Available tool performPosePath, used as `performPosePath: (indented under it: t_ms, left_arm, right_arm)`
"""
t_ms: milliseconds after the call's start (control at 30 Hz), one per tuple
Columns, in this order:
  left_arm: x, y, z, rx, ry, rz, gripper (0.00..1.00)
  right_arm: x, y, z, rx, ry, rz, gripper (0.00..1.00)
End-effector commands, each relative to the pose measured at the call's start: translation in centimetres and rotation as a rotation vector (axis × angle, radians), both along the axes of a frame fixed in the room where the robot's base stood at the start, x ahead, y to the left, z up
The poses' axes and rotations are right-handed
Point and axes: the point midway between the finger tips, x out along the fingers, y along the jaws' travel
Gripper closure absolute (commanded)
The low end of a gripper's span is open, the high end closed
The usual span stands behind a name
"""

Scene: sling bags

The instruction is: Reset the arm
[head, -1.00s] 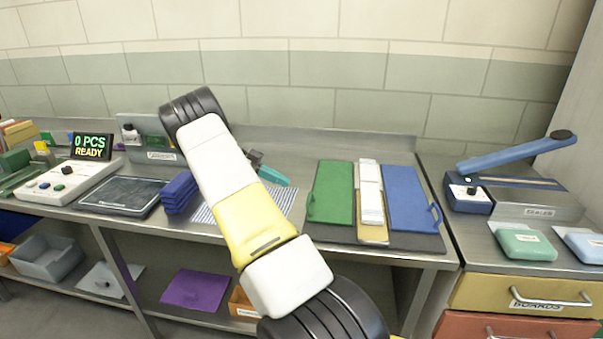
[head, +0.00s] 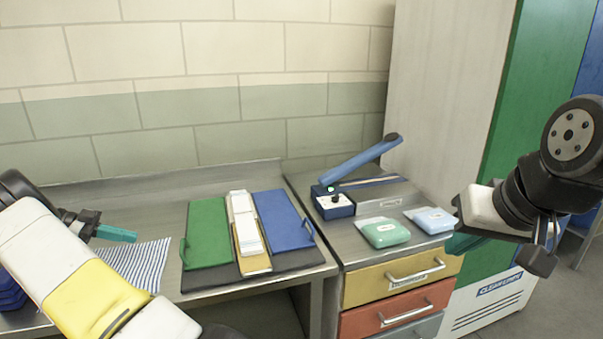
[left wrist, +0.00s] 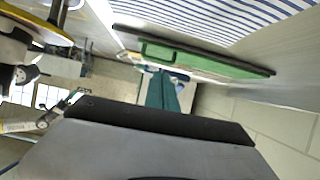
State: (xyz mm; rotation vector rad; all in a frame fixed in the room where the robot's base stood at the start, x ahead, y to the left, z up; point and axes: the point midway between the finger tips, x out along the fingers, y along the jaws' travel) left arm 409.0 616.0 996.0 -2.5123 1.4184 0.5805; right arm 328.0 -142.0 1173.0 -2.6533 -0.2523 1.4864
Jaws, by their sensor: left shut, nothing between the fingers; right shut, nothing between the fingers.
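My left gripper (head: 117,234) is at the left of the head view, above the steel bench and beside a striped cloth (head: 138,263). Its teal fingers are shut and empty. In the left wrist view its fingers (left wrist: 163,92) show in the middle, with nothing between them. My right gripper (head: 462,243) is at the right of the head view, in front of the drawer unit. Its teal fingers are partly hidden behind its wrist; it is shut and holds nothing.
A green board (head: 208,233) and a blue board (head: 283,220) lie on the bench with white packs (head: 246,222) between them. A sealer (head: 335,203) and two pouches, green (head: 384,232) and blue (head: 432,220), sit on the drawer unit. A tall cabinet (head: 445,100) stands behind.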

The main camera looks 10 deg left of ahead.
Motion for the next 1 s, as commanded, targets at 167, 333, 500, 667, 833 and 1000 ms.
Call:
performPosePath:
  t_ms: [167, 333, 500, 667, 833, 1000]
  left_arm:
    - [3.2, -3.5, 2.5, 0.026, 0.118, -0.028, 1.00]
    - [8.0, -12.1, 7.3, 0.123, 0.384, -0.019, 1.00]
    - [9.5, -21.5, 11.8, 0.263, 0.600, 0.078, 1.00]
    - [8.2, -29.5, 15.3, 0.383, 0.706, 0.231, 1.00]
    - [4.6, -36.5, 17.9, 0.456, 0.726, 0.429, 1.00]
    - [-0.2, -41.8, 19.1, 0.436, 0.677, 0.620, 1.00]
  right_arm:
    - [0.0, 0.0, 0.0, 0.000, 0.000, 0.000, 1.00]
    - [0.0, 0.0, 0.0, 0.000, 0.000, 0.000, 1.00]
    - [0.0, 0.0, 0.0, 0.000, 0.000, 0.000, 1.00]
    - [0.0, 0.0, 0.0, 0.000, 0.000, 0.000, 1.00]
    - [0.0, 0.0, 0.0, 0.000, 0.000, 0.000, 1.00]
    - [0.0, 0.0, 0.0, 0.000, 0.000, 0.000, 1.00]
